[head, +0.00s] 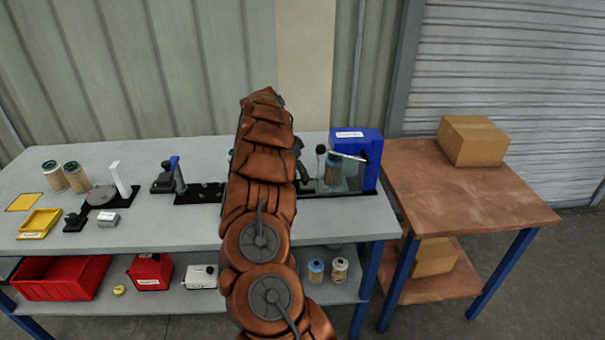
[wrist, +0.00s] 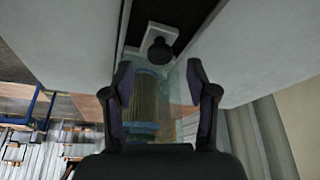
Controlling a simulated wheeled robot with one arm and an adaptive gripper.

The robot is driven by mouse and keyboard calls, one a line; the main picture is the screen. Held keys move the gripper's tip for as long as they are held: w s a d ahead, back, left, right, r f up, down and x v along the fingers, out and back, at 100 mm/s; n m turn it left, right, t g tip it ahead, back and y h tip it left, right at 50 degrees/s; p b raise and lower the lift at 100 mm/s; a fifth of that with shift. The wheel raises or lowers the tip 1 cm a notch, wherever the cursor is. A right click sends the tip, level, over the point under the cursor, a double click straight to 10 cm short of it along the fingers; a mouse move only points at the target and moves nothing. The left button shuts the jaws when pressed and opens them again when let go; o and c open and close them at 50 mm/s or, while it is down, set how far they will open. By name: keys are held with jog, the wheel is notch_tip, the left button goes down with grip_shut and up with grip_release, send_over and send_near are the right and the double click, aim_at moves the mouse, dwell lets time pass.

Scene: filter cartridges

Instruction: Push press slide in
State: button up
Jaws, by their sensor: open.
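The press is a blue housing (head: 358,148) at the right end of the bench, with a black base rail (head: 345,192) in front. A filter cartridge (head: 334,172) stands by the housing behind a clear panel. In the wrist view a black round knob (wrist: 159,51) sits on a light slide plate (wrist: 170,33) in a dark track (wrist: 190,10). My gripper (wrist: 162,75) is open and empty, with the knob just beyond and between its fingertips. The cartridge (wrist: 146,100) shows behind clear material between the fingers. My arm hides the middle of the rail in the head view.
A black-handled lever (head: 321,160) stands beside the press. Left on the grey bench (head: 150,222) are two cartridges (head: 66,177), a yellow tray (head: 40,223) and small fixtures (head: 105,193). A brown table (head: 450,195) with a cardboard box (head: 473,140) stands right.

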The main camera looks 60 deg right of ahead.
jog(key=shift+p+x, duration=0.4)
jog(key=shift+x, duration=1.2)
grip_shut()
